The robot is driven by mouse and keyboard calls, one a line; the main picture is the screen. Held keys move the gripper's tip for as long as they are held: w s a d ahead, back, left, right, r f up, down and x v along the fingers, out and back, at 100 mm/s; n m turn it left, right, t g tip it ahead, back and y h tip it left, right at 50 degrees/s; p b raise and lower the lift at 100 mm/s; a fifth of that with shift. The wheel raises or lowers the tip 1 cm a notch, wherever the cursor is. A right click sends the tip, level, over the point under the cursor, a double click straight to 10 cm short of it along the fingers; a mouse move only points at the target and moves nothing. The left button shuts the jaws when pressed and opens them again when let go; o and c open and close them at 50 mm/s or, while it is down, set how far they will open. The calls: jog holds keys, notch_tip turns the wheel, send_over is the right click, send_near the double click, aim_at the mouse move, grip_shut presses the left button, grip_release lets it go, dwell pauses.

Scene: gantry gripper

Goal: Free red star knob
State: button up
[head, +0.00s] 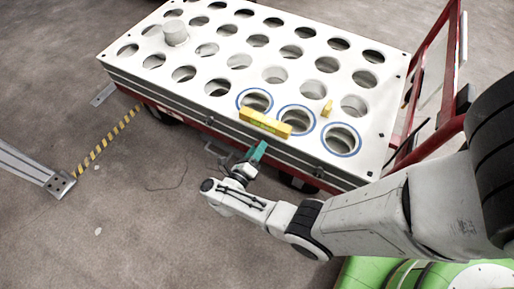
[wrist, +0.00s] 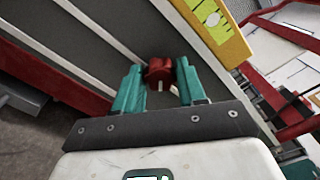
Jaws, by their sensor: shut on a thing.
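The red star knob (wrist: 159,72) sits between the two teal fingertips of my gripper (wrist: 157,86) in the wrist view. The fingers are shut on it from both sides. A short pale stub shows just below the knob. In the head view my gripper (head: 256,153) is at the front side of the white cart (head: 220,118), just below its top edge. The knob is hidden there by the fingers. Whether the knob still touches the cart's side cannot be told.
A yellow level bar (head: 265,123) lies along the cart's front top edge, right above my gripper; it also shows in the wrist view (wrist: 212,20). The top has many round holes, several ringed in blue. A white cylinder (head: 175,33) stands at the back left. A red frame (head: 432,80) rises at right.

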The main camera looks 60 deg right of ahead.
jog(key=n, duration=0.9)
jog(key=n+p, duration=0.1)
jog(key=n, duration=0.8)
jog(key=n+p, duration=0.1)
jog(key=n, duration=0.8)
jog(key=shift+s+f, duration=0.15)
jog(key=shift+f, duration=0.15)
jog(key=o, duration=1)
jog(key=shift+o, duration=0.2)
jog(key=shift+a, duration=0.1)
jog(key=a, duration=1)
jog(key=shift+s+a+b, duration=0.2)
jog(key=shift+a+b, duration=0.15)
jog(key=shift+a, duration=0.1)
